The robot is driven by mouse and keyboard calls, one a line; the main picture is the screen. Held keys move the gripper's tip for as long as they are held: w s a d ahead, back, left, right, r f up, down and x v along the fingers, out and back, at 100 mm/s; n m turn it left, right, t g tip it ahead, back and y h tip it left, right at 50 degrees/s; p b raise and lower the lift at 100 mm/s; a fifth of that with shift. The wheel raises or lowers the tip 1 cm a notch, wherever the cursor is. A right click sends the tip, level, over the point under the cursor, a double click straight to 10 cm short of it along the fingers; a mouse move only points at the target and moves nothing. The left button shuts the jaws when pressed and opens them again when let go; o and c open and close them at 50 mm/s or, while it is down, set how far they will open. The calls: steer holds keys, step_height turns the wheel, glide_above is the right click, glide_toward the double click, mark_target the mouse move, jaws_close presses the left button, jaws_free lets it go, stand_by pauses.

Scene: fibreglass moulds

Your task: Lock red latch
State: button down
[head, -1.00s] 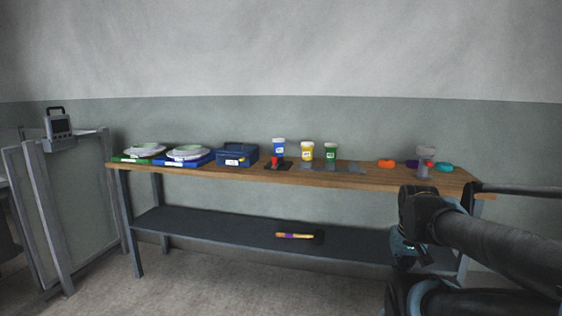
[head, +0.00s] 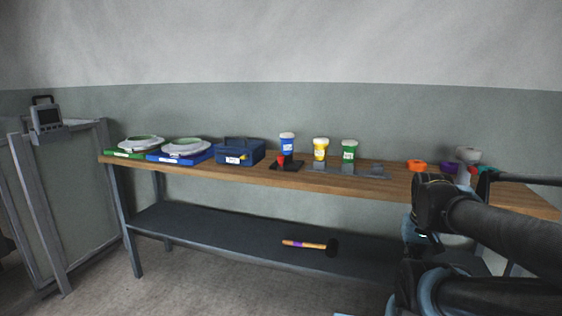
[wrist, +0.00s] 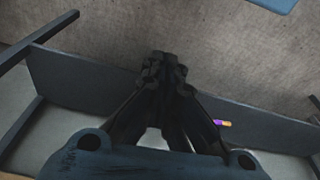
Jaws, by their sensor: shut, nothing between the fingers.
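A small red part (head: 281,160) stands on a dark base plate (head: 290,166) on the wooden bench top, in front of a blue-labelled jar. It is the only red latch-like thing I can make out, and it is too small to tell its position. My gripper (wrist: 164,62) shows in the wrist view with its dark fingers together and empty, pointing over the floor and lower shelf. It is well away from the red part. In the head view my arm is at the right, and the gripper cannot be made out clearly.
The bench (head: 210,172) carries a blue case (head: 240,153), white-lidded blue, yellow and green jars, grey fixtures (head: 345,169) and coloured rings at right. A hammer (head: 308,244) lies on the lower shelf (head: 205,234). A grey panel stands at left. Floor in front is clear.

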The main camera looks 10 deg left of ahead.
steer(key=shift+a, duration=0.15)
steer(key=w+a+r+n+t+h, duration=0.2)
steer(key=w+a+r+n+t, duration=0.1)
steer(key=w+a+r+n, duration=1.45)
steer(key=a+r+n+t, duration=0.2)
steer(key=a+n, duration=0.6)
steer(key=a, duration=0.6)
steer(key=w+a+r+n+t+y, duration=0.1)
steer(key=a+r+n, duration=0.3)
steer(key=a+n, duration=0.5)
steer(key=a, duration=0.6)
steer(key=shift+a+t, duration=0.25)
steer(key=shift+t, duration=0.15)
steer(key=shift+w+n, duration=0.2)
steer(key=shift+n, duration=0.05)
